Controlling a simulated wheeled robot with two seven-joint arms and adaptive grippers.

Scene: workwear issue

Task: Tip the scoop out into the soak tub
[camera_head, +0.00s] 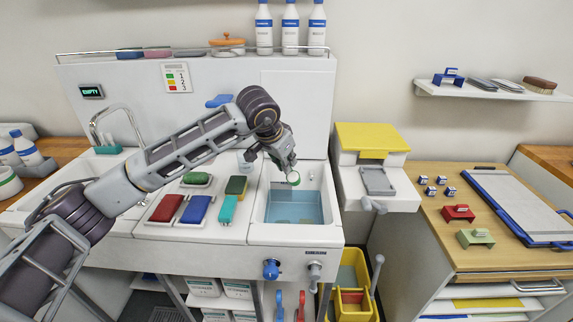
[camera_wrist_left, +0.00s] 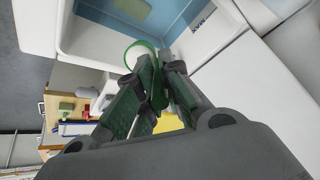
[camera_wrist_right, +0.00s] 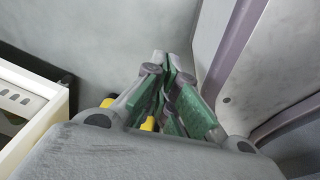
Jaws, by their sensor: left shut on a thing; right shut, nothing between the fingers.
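My left gripper (camera_head: 287,167) is shut on the scoop (camera_head: 293,179), which shows as a small green-rimmed piece at the fingertips. In the left wrist view the left gripper (camera_wrist_left: 160,68) has the green scoop (camera_wrist_left: 133,46) between its fingers, with its curved rim standing out beyond them. The soak tub (camera_head: 290,232) is the white basin with blue liquid in it. The scoop is held above its back part, apart from the liquid. Whether the scoop holds anything cannot be seen. My right gripper (camera_wrist_right: 170,75) is shut and empty, away from the tub.
Left of the tub lie a red block (camera_head: 166,208), a blue block (camera_head: 197,209) and green pieces on the white counter. A grey tray under a yellow panel (camera_head: 372,137) stands to the right. A blue knob (camera_head: 271,269) sticks out below the tub.

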